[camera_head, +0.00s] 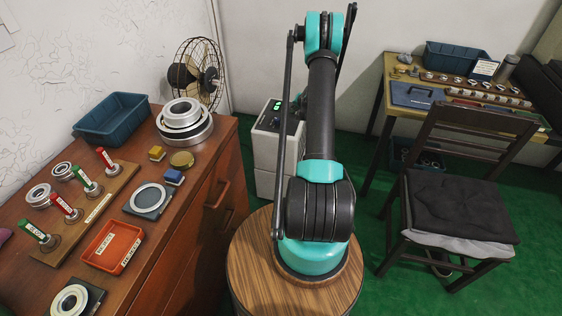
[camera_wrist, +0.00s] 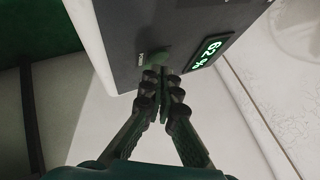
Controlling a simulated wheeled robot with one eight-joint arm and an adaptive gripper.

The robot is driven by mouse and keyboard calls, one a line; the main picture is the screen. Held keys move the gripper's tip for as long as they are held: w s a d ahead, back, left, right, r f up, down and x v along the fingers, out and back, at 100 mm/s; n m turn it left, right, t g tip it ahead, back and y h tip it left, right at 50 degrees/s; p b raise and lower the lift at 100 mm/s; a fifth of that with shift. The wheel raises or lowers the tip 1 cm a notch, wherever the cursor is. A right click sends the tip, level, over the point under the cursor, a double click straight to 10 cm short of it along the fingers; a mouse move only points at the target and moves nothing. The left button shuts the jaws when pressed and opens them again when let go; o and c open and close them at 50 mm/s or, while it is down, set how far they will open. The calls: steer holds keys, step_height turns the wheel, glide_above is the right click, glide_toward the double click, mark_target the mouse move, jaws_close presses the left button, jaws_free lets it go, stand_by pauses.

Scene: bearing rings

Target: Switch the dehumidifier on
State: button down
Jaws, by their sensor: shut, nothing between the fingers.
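The dehumidifier is a pale box with a dark top panel (camera_head: 272,119), standing behind my arm in the head view. A small green display is lit on that panel. In the wrist view the dark panel (camera_wrist: 120,40) fills the upper middle, and its lit display (camera_wrist: 209,50) seems to read 62 %.
A wooden bench (camera_head: 190,215) at left holds a blue bin (camera_head: 112,118), bearing rings, a red tray (camera_head: 112,246) and a fan (camera_head: 197,75). A chair (camera_head: 460,205) and a second table (camera_head: 388,75) stand at right. Green floor shows between.

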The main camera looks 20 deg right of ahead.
steer(key=shift+r, duration=3)
